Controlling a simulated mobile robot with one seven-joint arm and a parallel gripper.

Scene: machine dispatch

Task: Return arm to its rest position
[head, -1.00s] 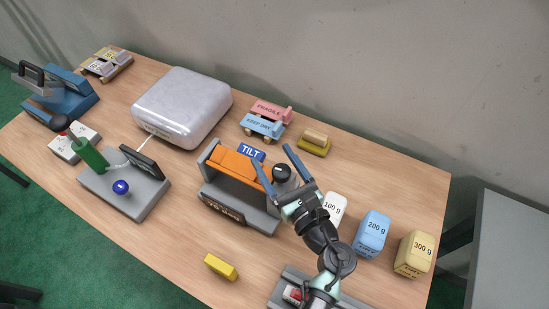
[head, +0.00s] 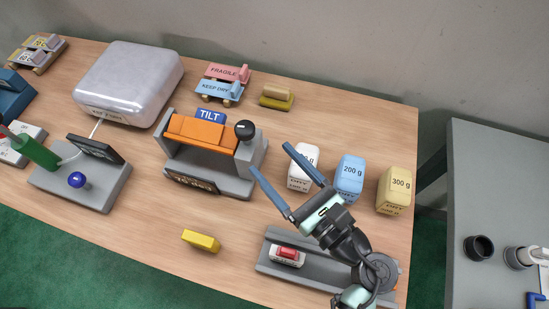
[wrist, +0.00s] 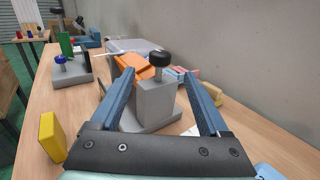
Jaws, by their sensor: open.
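My gripper (head: 288,183) is open and empty, held above the table between the tilt machine and the grey tray. In the wrist view its two blue fingers (wrist: 163,100) stand wide apart, with the tilt machine beyond them. The tilt machine (head: 205,183) is grey with an orange top, a blue TILT sign and a black knob (head: 244,130). It also shows in the wrist view (wrist: 148,105). My gripper partly covers the front of the white 100 g weight (head: 300,177) in the head view.
A blue 200 g weight (head: 349,178) and a yellow 300 g weight (head: 394,190) stand at the right. A yellow block (head: 201,240) lies near the front edge. A grey tray (head: 271,266) holds a red-and-white item (head: 288,256). A grey side table (head: 497,180) stands farther right.

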